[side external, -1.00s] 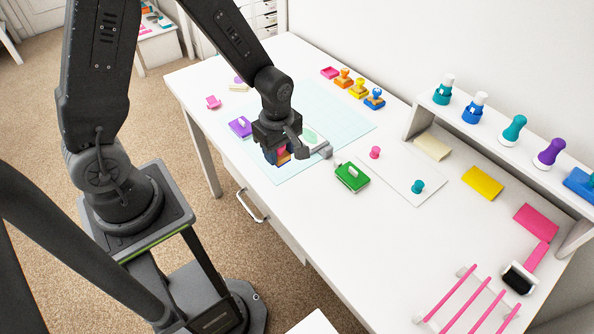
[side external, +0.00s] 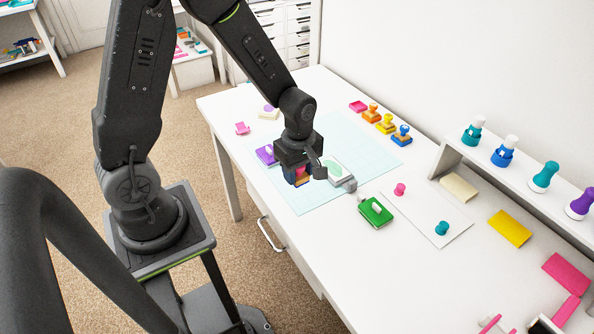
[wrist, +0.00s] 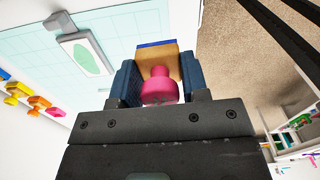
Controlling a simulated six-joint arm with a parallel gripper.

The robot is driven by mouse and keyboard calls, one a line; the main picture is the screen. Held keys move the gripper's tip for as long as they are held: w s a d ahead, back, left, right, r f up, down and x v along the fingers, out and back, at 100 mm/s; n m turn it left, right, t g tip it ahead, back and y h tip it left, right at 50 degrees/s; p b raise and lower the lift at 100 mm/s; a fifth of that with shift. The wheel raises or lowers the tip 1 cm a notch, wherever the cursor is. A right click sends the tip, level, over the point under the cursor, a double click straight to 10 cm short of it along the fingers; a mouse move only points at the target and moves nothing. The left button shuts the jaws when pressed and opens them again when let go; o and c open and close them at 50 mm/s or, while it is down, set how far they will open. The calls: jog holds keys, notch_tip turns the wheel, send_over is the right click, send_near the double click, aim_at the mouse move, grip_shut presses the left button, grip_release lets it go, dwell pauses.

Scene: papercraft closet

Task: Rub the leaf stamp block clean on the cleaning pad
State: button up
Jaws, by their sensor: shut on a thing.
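My gripper (side external: 297,172) is shut on the pink knob (wrist: 159,88) of a wooden block with a blue face, which I take as the leaf stamp block (wrist: 158,59). In the side view the block hangs at the front edge of the pale blue mat; whether it touches anything below is hidden. A pale card with a green oval (side external: 334,168) and a grey clip lies on the mat to the right of my gripper; it also shows in the wrist view (wrist: 87,53). I cannot tell which thing is the cleaning pad.
A purple item (side external: 266,154) sits just left of my gripper, a green one (side external: 376,211) to the right. Several stamps (side external: 385,123) line the mat's back. A white sheet (side external: 425,222) bears pink and teal knobs. A shelf (side external: 510,165) with bottles stands at right.

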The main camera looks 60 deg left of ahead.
send_near(331, 166)
jog(key=shift+w+d+f, duration=0.1)
jog(key=shift+d+f, duration=0.3)
jog(key=shift+d, duration=0.1)
jog(key=shift+f, duration=2.35)
jog(key=shift+f, duration=0.75)
jog(key=shift+d, duration=0.55)
jog(key=shift+a+r, duration=0.1)
jog(key=shift+a, duration=1)
